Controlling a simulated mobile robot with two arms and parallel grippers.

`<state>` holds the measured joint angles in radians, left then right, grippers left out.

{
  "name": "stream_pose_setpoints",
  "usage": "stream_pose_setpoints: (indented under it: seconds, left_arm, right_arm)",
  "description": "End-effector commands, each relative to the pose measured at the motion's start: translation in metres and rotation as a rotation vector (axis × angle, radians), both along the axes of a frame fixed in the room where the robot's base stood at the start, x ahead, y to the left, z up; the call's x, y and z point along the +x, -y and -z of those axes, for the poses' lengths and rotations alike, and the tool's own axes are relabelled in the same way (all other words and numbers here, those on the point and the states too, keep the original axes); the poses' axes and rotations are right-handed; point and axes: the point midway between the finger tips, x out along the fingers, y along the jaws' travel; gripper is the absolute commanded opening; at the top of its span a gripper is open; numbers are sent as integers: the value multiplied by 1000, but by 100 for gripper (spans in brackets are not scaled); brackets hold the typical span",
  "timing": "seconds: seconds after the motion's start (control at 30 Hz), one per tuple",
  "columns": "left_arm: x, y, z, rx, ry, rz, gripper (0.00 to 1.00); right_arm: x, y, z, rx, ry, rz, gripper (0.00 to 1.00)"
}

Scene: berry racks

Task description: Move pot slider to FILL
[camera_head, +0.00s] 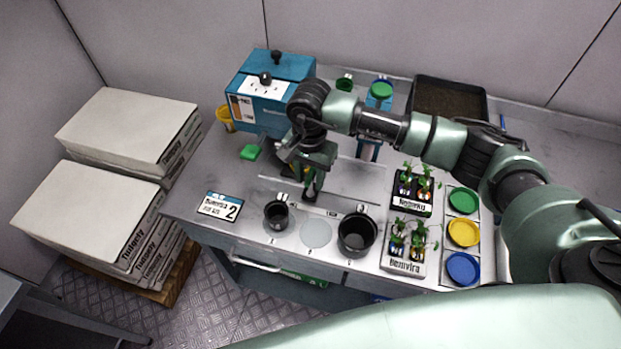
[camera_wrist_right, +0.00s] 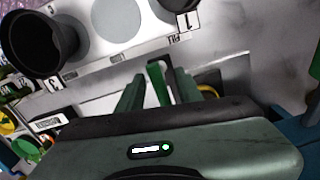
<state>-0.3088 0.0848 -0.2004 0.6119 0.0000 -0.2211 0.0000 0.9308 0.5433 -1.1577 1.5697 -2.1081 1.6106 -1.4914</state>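My right gripper (camera_head: 309,184) reaches down over the middle of the bench, behind the row of numbered pot places. In the right wrist view its two green fingers (camera_wrist_right: 158,95) stand on either side of an upright green piece (camera_wrist_right: 157,80), which may be the pot slider's handle. The gaps are narrow, and I cannot tell whether the fingers touch it. The gripper and arm hide most of the slider in the head view. A FILL label (camera_wrist_right: 176,39) shows beside place 1 in the wrist view. My left gripper is not in view.
A small black pot (camera_head: 277,215), a grey disc (camera_head: 316,233) and a larger black pot (camera_head: 357,234) line the front. Plant trays (camera_head: 403,262) and coloured dishes (camera_head: 463,232) are at right. A blue machine (camera_head: 262,100) stands behind left.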

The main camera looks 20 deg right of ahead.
Motion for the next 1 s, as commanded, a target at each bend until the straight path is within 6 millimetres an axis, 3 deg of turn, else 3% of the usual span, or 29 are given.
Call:
stream_pose_setpoints:
  seconds: [0.23,0.53,0.57,0.67,0.7,1.0]
  left_arm:
    - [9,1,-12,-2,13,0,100]
    - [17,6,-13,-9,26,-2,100]
    - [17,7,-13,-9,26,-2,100]
    - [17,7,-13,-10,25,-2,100]
    - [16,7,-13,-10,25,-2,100]
    - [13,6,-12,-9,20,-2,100]
  right_arm:
    - [-1,0,27,1,-1,1,35]
    - [0,0,32,1,1,0,35]
    - [0,0,32,1,1,0,33]
    - [0,0,32,1,1,0,5]
    - [0,0,32,1,1,1,0]
    - [0,0,31,1,1,3,0]
